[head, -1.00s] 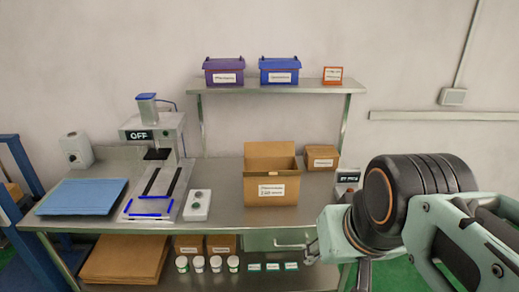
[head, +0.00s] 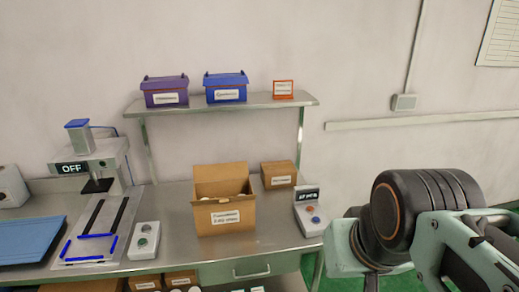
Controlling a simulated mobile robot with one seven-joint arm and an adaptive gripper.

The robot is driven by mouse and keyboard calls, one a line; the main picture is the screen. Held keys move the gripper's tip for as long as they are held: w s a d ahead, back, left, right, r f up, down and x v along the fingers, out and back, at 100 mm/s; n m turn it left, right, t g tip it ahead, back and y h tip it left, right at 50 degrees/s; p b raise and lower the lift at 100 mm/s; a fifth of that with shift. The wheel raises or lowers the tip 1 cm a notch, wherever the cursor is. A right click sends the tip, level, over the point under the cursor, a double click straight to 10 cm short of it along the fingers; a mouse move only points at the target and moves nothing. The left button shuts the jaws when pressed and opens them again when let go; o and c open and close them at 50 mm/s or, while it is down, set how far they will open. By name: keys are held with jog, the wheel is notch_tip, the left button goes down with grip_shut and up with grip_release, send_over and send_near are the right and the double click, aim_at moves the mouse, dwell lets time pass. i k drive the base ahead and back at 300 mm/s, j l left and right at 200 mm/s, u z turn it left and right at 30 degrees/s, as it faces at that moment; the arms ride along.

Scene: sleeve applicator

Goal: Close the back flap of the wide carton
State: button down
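The wide carton (head: 224,217) is a brown cardboard box with a white label, standing on the steel bench right of centre. Its back flap (head: 221,175) stands up along the rear edge. The top is open and some pale contents show inside. My arm fills the right side of the picture, to the right of the carton and nearer to me. My gripper's fingers are not visible, so its opening cannot be seen.
A smaller closed carton (head: 279,175) and a control box (head: 309,211) stand right of the carton. A sleeve machine (head: 95,170) reading OFF and a button box (head: 144,241) stand left. The shelf (head: 221,104) above holds a purple bin (head: 165,92) and a blue bin (head: 226,88).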

aim_at(238, 170)
jog(key=i+l+z, duration=0.2)
jog(key=z, duration=0.3)
jog(key=i+l+z, duration=0.2)
jog(key=z, duration=0.25)
jog(key=i+l+z, duration=0.3)
jog(key=i, duration=0.15)
jog(key=i+z, duration=0.35)
jog(key=i, duration=0.15)
jog(key=i+u, duration=0.35)
jog(key=u, duration=0.15)
jog(key=i+u, duration=0.35)
jog(key=u, duration=0.15)
